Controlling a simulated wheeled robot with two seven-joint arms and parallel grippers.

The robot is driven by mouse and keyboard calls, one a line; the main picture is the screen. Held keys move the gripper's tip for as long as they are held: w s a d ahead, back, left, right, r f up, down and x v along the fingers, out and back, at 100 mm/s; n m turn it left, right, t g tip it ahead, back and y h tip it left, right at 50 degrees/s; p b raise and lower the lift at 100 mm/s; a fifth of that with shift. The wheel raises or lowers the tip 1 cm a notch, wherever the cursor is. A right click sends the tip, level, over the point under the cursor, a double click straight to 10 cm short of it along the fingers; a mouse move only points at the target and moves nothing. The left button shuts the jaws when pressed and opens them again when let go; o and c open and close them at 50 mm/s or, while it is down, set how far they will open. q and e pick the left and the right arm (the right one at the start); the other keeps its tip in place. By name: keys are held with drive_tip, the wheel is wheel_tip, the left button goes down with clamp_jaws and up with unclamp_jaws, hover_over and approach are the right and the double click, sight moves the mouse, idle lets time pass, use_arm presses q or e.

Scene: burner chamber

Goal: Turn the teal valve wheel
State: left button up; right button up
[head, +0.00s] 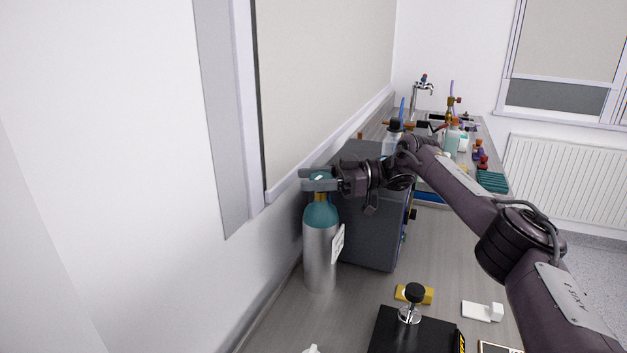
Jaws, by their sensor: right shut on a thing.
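A silver gas cylinder (320,258) with a teal shoulder stands upright on the bench near the wall. A white tag hangs on its right side, and a brass-coloured neck shows at its top. My right gripper (318,180) reaches in from the right at the top of the cylinder. Its fingers are shut on the teal valve wheel (319,177), which is mostly hidden between them. My left gripper is not in view.
A dark grey box (370,240) stands right behind the cylinder. A black device with a knob (414,292), a yellow block (426,295) and a white piece (482,311) are on the near bench. Bottles crowd the far end.

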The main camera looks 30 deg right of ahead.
sight(313, 176)
drive_tip(key=shift+r, duration=0.1)
drive_tip(key=o, duration=1)
drive_tip(key=shift+a, duration=0.1)
wheel_tip(313, 176, up, 9)
drive_tip(key=shift+r+b, duration=0.1)
drive_tip(key=shift+b, duration=0.35)
wheel_tip(313, 176, up, 11)
drive_tip(key=p, duration=0.1)
drive_tip(key=shift+p, duration=0.35)
